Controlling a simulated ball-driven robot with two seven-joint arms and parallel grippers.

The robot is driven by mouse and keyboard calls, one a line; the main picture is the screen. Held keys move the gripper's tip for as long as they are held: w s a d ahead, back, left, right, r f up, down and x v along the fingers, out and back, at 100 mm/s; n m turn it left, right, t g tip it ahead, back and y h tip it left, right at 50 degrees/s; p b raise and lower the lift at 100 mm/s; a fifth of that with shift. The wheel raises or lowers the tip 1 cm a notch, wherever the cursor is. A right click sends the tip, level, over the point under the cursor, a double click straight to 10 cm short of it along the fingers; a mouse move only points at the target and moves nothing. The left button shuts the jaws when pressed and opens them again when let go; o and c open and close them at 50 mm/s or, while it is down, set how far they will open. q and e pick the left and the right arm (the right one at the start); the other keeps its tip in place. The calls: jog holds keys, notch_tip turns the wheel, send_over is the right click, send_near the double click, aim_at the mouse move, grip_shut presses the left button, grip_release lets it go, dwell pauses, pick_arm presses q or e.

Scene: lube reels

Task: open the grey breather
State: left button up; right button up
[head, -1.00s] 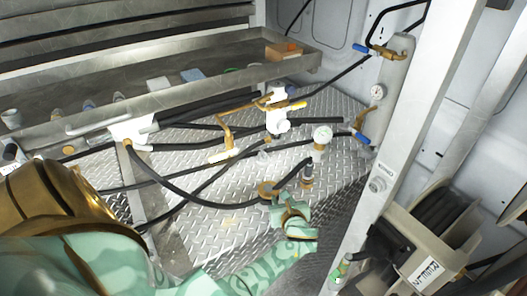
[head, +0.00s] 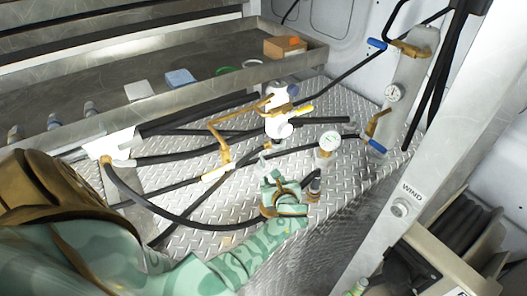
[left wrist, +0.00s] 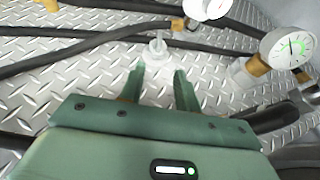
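A small light-grey fitting with a cross-shaped handle, which looks like the grey breather (left wrist: 157,48), stands on the diamond-plate floor in the left wrist view. It lies just beyond my left gripper (left wrist: 159,80), roughly in line with the gap between the two fingers. The fingers are apart with nothing between them. In the head view my left gripper (head: 268,174) is low over the plate, close to the grey fitting (head: 264,162), which is partly hidden there. My right gripper is not in view.
A white-faced gauge (head: 330,141) stands to the right of the gripper. A white filter body (head: 278,122) with brass and yellow handles is behind it. Black hoses cross the plate. A hose reel (head: 455,235) stands at the right, and a metal shelf (head: 190,100) runs along the back.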

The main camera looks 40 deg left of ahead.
aim_at(263, 162)
pick_arm(q)
jog(key=b+x, duration=0.1)
jog(key=x, duration=0.1)
jog(key=f+b+x, duration=0.1)
jog(key=b+x, duration=0.1)
jog(key=x, duration=0.1)
jog(key=shift+s, duration=0.1)
jog(key=b+x, duration=0.6)
jog(key=x, duration=0.2)
jog(key=shift+a, duration=0.1)
jog(key=shift+w+a+b, duration=0.4)
jog(key=shift+b, duration=0.1)
jog(key=shift+r, duration=0.15)
grip_shut()
